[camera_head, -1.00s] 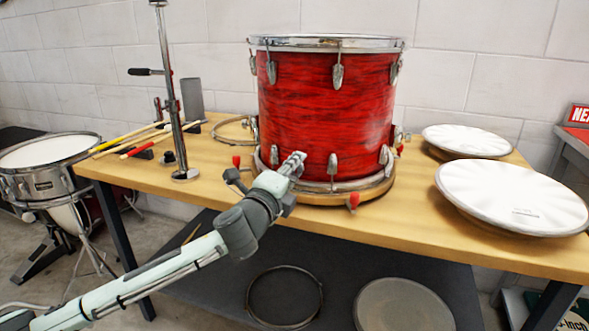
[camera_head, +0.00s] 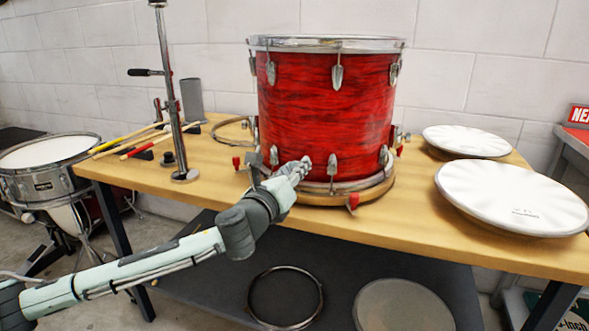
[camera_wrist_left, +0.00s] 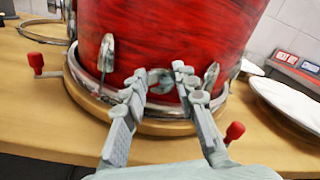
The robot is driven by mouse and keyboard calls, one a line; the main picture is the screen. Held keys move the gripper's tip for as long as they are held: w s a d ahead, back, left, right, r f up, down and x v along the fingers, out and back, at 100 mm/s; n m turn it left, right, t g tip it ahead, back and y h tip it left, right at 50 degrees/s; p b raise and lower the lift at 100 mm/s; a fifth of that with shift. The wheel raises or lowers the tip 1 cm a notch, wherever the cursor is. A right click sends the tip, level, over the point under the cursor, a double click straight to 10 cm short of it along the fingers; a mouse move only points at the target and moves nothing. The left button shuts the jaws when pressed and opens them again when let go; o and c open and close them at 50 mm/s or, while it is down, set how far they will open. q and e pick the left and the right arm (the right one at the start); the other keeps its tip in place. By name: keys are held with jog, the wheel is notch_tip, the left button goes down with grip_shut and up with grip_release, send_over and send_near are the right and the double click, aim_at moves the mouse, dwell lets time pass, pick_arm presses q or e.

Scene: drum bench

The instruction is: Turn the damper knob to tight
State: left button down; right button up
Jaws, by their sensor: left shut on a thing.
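The red drum (camera_head: 325,105) stands upright on a round wooden base (camera_head: 377,191) on the bench. The damper knob (camera_wrist_left: 160,80) is a small grey round part low on the drum's front, seen between my fingertips in the left wrist view. My left gripper (camera_head: 305,164) reaches it from the front left and is shut on it, one finger on each side, as the left wrist view (camera_wrist_left: 158,74) shows. In the head view my fingers hide the knob. Its turn marks cannot be read. My right gripper is not in view.
Red-tipped clamp handles stick out near the base at left (camera_wrist_left: 36,61) and right (camera_wrist_left: 234,132) of my fingers. White drumheads (camera_head: 512,197) lie to the right. A metal stand (camera_head: 170,100) and drumsticks (camera_head: 130,142) are at the left of the bench.

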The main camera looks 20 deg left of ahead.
pick_arm(q)
jog(key=shift+m, duration=0.5)
jog(key=c, duration=1.2)
grip_release()
jog(key=s, duration=1.2)
jog(key=shift+a, duration=0.4)
jog(key=shift+f, duration=0.1)
